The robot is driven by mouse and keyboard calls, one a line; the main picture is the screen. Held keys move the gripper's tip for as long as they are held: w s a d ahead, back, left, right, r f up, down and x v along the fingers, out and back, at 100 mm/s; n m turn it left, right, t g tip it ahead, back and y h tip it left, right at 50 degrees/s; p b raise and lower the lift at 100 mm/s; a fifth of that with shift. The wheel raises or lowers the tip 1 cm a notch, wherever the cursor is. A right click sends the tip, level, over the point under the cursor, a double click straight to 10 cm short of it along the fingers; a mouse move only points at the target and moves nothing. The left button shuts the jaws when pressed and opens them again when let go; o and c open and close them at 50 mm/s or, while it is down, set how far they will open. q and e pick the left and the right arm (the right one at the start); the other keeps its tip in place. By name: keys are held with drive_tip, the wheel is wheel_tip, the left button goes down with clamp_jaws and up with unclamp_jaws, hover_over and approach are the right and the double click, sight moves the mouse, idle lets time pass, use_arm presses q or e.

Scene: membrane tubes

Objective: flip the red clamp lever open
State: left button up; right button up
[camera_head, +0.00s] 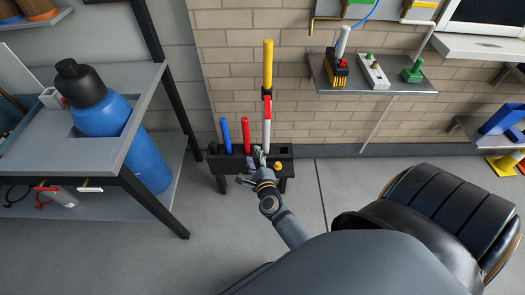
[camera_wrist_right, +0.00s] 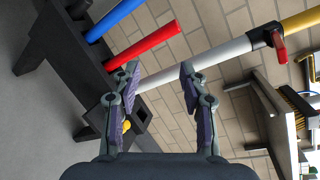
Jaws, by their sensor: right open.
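The red clamp lever (camera_head: 266,92) sits on a black collar where the yellow upper tube (camera_head: 267,62) meets the white lower tube (camera_head: 266,128). In the right wrist view the lever (camera_wrist_right: 279,46) lies at the upper right, beyond my fingertips. I cannot tell how far it stands off the tube. My right gripper (camera_wrist_right: 158,77) is open and empty, with the lower part of the white tube (camera_wrist_right: 215,56) beyond its fingers. In the head view my right gripper (camera_head: 256,160) is low by the rack, well below the lever. My left gripper is not in view.
A black rack (camera_head: 285,152) on the floor holds the tube upright, with a blue tube (camera_head: 226,136) and a red tube (camera_head: 246,135) to its left. A brick wall stands behind. A shelf (camera_head: 400,84) with tools is at upper right, and a grey bench (camera_head: 139,111) is left.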

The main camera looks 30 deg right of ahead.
drive_tip(key=s+a+f+n+g+y+p, duration=0.1)
drive_tip(key=s+f+n+g+y+p, duration=0.1)
drive_tip(key=s+f+n, duration=0.3)
drive_tip(key=s+a+f+n+g+y+p, duration=0.2)
drive_tip(key=s+f+n, duration=0.3)
drive_tip(key=f+n, duration=0.4)
drive_tip(key=shift+s+f+g+p, duration=0.2)
drive_tip(key=shift+f+g+p, duration=0.4)
drive_tip(key=shift+p, duration=0.25)
drive_tip(key=shift+a, duration=0.1)
